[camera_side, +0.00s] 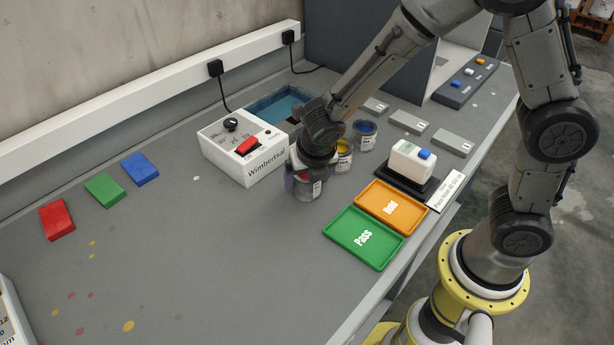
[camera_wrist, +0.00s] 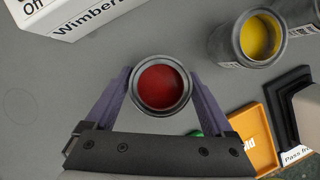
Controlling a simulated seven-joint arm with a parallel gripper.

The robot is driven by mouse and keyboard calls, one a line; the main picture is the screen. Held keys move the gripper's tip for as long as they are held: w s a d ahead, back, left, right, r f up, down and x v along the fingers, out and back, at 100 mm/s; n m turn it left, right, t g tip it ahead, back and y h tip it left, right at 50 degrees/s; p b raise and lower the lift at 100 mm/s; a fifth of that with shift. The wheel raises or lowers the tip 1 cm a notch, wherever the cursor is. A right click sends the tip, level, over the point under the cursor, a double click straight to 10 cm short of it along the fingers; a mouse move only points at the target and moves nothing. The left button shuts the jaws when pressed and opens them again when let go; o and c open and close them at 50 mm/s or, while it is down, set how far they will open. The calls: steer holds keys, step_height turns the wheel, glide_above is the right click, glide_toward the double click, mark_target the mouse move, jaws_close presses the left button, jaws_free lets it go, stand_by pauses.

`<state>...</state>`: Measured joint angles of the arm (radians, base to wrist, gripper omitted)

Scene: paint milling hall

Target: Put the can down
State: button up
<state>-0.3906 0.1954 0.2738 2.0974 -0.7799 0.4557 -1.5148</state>
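An open can of red paint (camera_wrist: 162,87) is between the two fingers of my gripper (camera_wrist: 160,80) in the wrist view, with a finger against each side. In the side view the can (camera_side: 307,188) is upright below my gripper (camera_side: 306,170), in front of the white Wimbertsal box. Its bottom is at or just above the grey bench; I cannot tell if it touches. A green Pass tray (camera_side: 349,254) and an orange Hold tray (camera_side: 377,212) lie to its right, both empty.
A yellow paint can (camera_side: 344,158) and a blue paint can (camera_side: 364,136) stand close behind my gripper. The Wimbertsal box (camera_side: 266,168) is close on the left. A white device on a black base (camera_side: 413,160) stands right.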

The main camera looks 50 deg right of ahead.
steer(key=shift+o, duration=0.6)
steer(key=shift+r, duration=0.1)
steer(key=shift+a+r, duration=0.1)
steer(key=shift+r, duration=0.2)
steer(key=v, duration=1.2)
steer(key=s+d+r+m, duration=0.1)
steer(key=s+d+m, duration=0.2)
steer(key=m, duration=0.7)
steer(key=s+d+r+m+t+y, duration=0.1)
steer(key=s+d+m, duration=0.3)
steer(key=s+m, duration=0.4)
steer(key=s+d+r+m+y, duration=0.1)
steer(key=s+d+r+m, duration=0.2)
steer(key=s+m, duration=0.3)
steer(key=m, duration=0.5)
steer(key=shift+d+m+t, duration=0.2)
steer(key=shift+m+t, duration=0.2)
